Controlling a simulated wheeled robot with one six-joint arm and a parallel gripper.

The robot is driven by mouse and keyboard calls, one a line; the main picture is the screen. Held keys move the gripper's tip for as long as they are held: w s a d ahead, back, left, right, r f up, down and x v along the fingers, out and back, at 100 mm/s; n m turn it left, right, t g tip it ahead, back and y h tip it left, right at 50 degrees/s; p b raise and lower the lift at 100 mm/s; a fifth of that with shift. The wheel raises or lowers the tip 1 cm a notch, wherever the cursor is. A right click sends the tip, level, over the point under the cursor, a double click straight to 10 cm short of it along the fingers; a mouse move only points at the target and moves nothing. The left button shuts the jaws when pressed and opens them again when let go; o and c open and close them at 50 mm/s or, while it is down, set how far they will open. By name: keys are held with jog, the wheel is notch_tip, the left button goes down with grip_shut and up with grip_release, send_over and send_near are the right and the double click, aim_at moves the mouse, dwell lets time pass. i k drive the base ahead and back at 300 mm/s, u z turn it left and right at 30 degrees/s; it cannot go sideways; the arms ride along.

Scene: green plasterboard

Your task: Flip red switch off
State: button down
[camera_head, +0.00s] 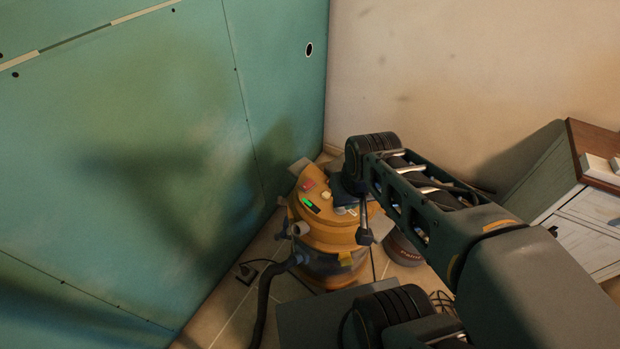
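An orange canister vacuum (325,235) stands on the floor in the corner by the green plasterboard wall. On its top are a small red switch (308,184), a lit green indicator (311,205) and a pale knob (327,195). The switch is too small to tell its position. My arm reaches in from the lower right, and its wrist hangs over the right side of the vacuum's top. My gripper (364,235) appears to point down there, to the right of the red switch and apart from it. Its fingers are too small and dark to tell open from shut.
A black hose (264,305) runs from the vacuum toward the front. A dark plug or box (247,273) lies by the green wall (130,160). A paint bucket (402,250) stands right of the vacuum, partly behind my arm. A white cabinet (585,225) with a brown top is at far right.

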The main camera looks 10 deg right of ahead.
aim_at(309, 183)
jog(key=k, duration=0.5)
jog(key=u, duration=2.2)
jog(key=k, duration=0.85)
jog(key=z, duration=1.35)
jog(key=i, duration=1)
